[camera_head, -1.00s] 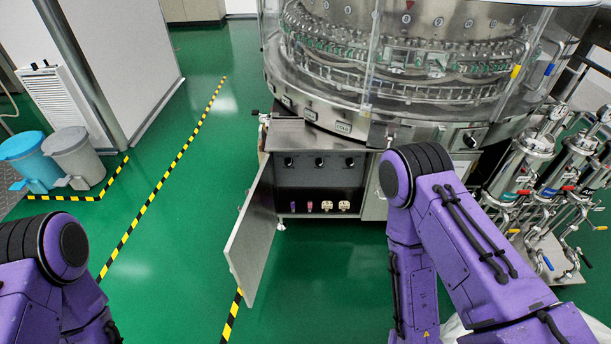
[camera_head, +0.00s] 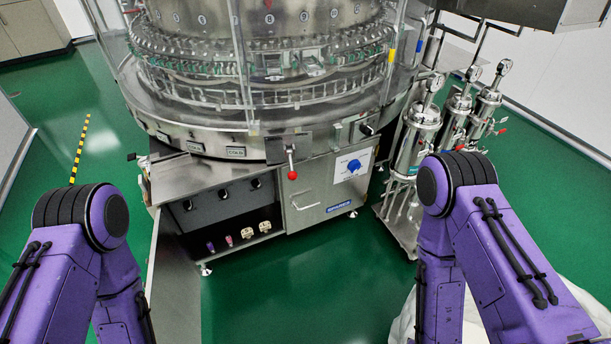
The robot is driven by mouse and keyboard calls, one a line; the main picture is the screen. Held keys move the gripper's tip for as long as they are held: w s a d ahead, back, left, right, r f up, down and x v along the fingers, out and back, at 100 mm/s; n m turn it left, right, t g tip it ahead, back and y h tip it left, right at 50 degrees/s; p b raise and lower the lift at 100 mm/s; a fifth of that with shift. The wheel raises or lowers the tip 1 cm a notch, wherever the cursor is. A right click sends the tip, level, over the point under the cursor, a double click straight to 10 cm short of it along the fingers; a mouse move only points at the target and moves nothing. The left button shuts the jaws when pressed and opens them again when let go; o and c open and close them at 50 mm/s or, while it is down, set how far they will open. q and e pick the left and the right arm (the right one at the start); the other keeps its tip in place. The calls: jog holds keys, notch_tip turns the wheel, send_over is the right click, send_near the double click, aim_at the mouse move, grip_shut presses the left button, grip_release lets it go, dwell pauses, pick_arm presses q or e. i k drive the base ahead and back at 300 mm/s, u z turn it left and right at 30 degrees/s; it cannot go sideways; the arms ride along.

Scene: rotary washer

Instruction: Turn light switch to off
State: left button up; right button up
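A blue rotary knob on a white plate (camera_head: 354,166) is on the steel front panel of the washer (camera_head: 330,185). Several small black knobs (camera_head: 222,193) sit in a row inside the open lower cabinet. A black knob (camera_head: 366,129) is also on the machine's rim at the right. I cannot tell from their labels which one is the light switch, or its setting. Both my purple arms show, left and right, bent downward and apart from the machine. Neither gripper is visible.
The open cabinet door (camera_head: 174,285) sticks out towards me near my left arm. A red ball-ended lever (camera_head: 292,175) projects from the front. Steel filter housings with gauges (camera_head: 418,138) stand at the right. Green floor (camera_head: 290,290) in front is clear.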

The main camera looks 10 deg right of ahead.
aim_at(256, 183)
jog(key=z, duration=0.35)
jog(key=i, duration=1.35)
jog(key=u, duration=0.4)
